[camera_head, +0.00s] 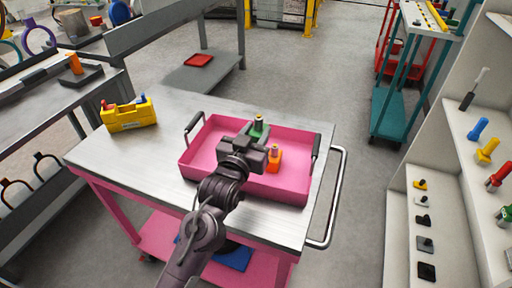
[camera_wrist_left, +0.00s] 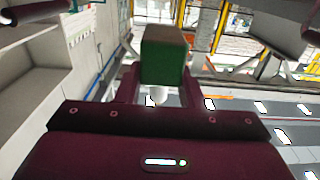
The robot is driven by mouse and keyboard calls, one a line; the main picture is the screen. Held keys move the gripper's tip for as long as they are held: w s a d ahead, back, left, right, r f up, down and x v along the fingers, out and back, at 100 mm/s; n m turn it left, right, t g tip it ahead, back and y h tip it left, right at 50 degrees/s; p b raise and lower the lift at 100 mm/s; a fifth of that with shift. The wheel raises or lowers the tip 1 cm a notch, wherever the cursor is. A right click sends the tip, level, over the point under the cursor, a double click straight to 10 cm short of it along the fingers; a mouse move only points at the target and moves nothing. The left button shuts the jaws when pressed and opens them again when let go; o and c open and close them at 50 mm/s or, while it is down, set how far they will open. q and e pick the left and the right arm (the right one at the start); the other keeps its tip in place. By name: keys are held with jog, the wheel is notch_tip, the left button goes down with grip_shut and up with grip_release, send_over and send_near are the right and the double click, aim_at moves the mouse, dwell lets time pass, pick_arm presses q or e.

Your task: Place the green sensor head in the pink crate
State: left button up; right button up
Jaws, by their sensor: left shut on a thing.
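The pink crate (camera_head: 205,142) with dark handles sits on the metal top of a pink cart. My left gripper (camera_head: 258,143) is over the inside of the crate. It is shut on the green sensor head (camera_head: 258,128), which shows just beyond the gripper body, within the crate's outline. Its height above the crate floor cannot be told. In the left wrist view the green block (camera_wrist_left: 165,62) sits between the two fingers. An orange sensor head (camera_head: 274,158) stands in the crate, close to the right of my gripper. My right gripper is out of view.
The cart top (camera_head: 180,98) is bare around the crate, apart from a yellow caddy (camera_head: 130,116) at the left. A shelf (camera_head: 468,125) with several coloured sensor heads stands at the right. A teal rack (camera_head: 405,85) stands at the back right.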

pick_arm(q)
jog(key=shift+f, duration=0.75)
notch_tip(320, 180, down, 4)
jog(key=shift+r, duration=0.1)
